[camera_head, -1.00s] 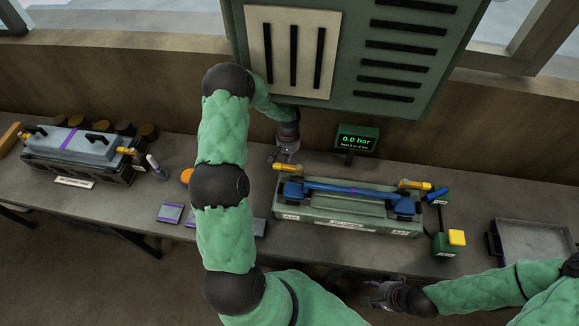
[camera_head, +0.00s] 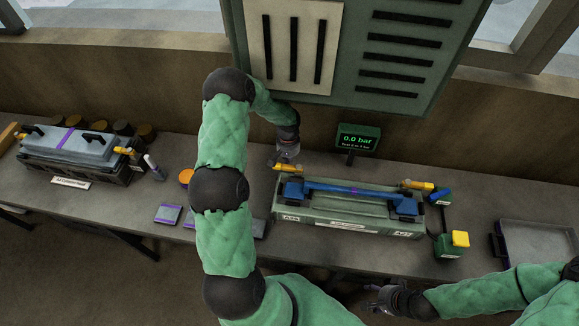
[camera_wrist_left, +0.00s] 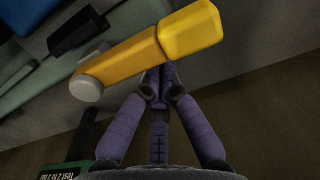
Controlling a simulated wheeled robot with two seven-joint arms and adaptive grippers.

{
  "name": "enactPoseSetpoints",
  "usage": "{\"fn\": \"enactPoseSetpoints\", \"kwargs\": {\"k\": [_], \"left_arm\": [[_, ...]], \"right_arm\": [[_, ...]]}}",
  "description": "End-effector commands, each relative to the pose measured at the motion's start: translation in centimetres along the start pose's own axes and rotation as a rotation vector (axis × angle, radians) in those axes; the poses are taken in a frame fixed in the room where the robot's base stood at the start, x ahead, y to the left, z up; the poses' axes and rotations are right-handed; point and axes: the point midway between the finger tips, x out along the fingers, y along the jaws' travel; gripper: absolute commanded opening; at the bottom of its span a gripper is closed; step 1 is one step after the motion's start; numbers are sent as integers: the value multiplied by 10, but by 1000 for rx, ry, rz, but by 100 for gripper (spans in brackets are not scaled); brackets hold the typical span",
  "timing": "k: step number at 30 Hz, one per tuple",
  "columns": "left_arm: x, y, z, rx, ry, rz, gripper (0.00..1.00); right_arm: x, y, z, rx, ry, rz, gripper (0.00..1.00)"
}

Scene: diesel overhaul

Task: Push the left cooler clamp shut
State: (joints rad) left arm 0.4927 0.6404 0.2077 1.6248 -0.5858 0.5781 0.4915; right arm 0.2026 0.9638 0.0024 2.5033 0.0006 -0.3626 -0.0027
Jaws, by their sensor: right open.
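The green test bed (camera_head: 330,221) on the bench holds a blue cooler (camera_head: 335,188). The left cooler clamp (camera_head: 288,168), a yellow lever, is at the bed's back left corner. In the left wrist view the yellow lever (camera_wrist_left: 150,48) lies slantwise across the upper middle, with a pale round end. My left gripper (camera_head: 288,154) is just behind this clamp; in the wrist view its purple fingers (camera_wrist_left: 156,84) come together, empty, beside the lever. The lever hides the very tips, and I cannot tell whether they touch. My right gripper (camera_head: 378,297) is open and empty near the bench's front edge.
A second yellow clamp (camera_head: 418,185) is at the bed's right end. A display (camera_head: 358,137) reading 0.0 bar stands behind. A green box with a yellow button (camera_head: 459,239) and a grey tray (camera_head: 540,245) are right. A grey unit (camera_head: 67,141) stands far left. A large cabinet hangs above.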

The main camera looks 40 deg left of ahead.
Motion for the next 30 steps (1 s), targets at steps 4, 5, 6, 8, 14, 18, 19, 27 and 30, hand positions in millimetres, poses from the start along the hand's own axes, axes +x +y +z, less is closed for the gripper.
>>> {"fn": "enactPoseSetpoints", "kwargs": {"k": [4,5,6,8,14,18,19,27,30], "left_arm": [[5,0,0,0,0,0,0],[6,0,0,0,0,0,0],[7,0,0,0,0,0,0],[8,0,0,0,0,0,0],[13,0,0,0,0,0,0],[17,0,0,0,1,0,0],[18,0,0,0,1,0,0],[18,0,0,0,1,0,0],[16,0,0,-1,1,0,0]], "right_arm": [[4,2,0,0,0,0,55],[5,2,0,0,0,0,55],[6,2,0,0,0,0,55],[7,2,0,0,0,0,55],[11,4,0,0,0,0,55],[14,5,-1,0,0,0,55],[15,5,-1,0,0,0,55],[17,6,-1,0,0,0,55],[18,6,-1,0,0,0,55]]}}
